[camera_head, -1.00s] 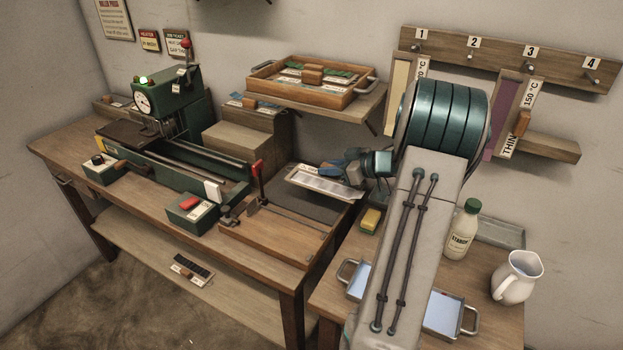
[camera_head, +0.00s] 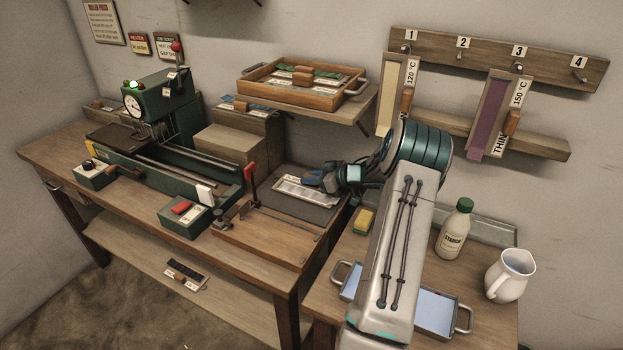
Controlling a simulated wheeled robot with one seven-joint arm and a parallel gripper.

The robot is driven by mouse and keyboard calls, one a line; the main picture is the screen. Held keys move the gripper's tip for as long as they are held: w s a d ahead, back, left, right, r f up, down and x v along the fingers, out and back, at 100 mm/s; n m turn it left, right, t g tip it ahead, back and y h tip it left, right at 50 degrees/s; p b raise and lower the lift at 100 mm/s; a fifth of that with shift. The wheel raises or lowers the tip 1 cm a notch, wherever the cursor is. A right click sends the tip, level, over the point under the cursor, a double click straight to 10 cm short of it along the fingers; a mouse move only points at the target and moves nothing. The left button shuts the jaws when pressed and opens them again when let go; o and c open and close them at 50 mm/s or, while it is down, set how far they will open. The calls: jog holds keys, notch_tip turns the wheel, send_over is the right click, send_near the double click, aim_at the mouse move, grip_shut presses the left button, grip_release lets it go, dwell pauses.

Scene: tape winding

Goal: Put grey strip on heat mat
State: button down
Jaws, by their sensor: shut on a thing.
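The grey strip (camera_head: 303,192), a pale flat piece with lighter patches along it, is at the tip of my gripper (camera_head: 322,181). My gripper is shut on its right end, with blue fingers in view. The strip lies over the dark grey mat (camera_head: 318,213) on the bench, which I take for the heat mat. I cannot tell whether the strip touches the mat or is held just above it. My arm hides part of the area to the right of the mat.
A guillotine-like board (camera_head: 265,238) with a red-handled lever stands in front of the mat. A green press (camera_head: 160,105) is at left. A yellow sponge (camera_head: 363,221), a starch bottle (camera_head: 455,228) and a white jug (camera_head: 510,274) stand at right. A wooden tray (camera_head: 300,95) sits on the shelf above.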

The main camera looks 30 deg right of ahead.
jog(key=shift+f, duration=0.15)
jog(key=c, duration=1.3)
grip_release()
jog(key=v, duration=0.7)
jog(key=shift+s+r, duration=0.25)
jog(key=shift+s, duration=0.05)
